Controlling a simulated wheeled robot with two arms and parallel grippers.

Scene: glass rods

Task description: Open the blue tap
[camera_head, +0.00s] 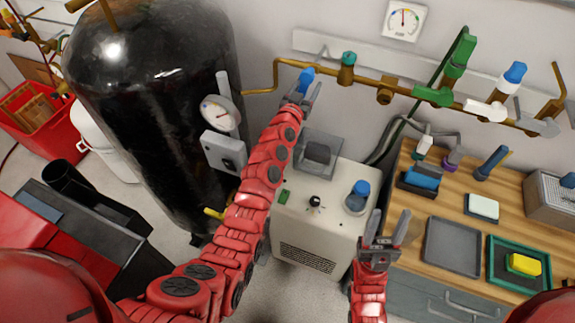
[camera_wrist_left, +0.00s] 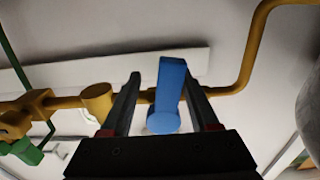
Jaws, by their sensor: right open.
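The blue tap handle (camera_head: 306,76) sits on the brass wall pipe at the upper middle. It also shows in the left wrist view (camera_wrist_left: 168,95), pointing upward between the fingers. My left gripper (camera_head: 308,93) is at the handle, partly hiding it in the head view. In the left wrist view its fingers (camera_wrist_left: 160,100) stand apart, one on each side of the handle. A gap shows at the left finger; whether the right finger touches cannot be told. My right gripper (camera_head: 386,228) is open and empty at the lower middle, in front of the bench.
The brass pipe (camera_head: 275,78) carries a green tap (camera_head: 455,70) and a white tap (camera_head: 505,85) to the right. A black tank (camera_head: 150,100) stands left of my left arm. A beige machine (camera_head: 310,240) is below. The wooden bench (camera_head: 440,190) holds trays.

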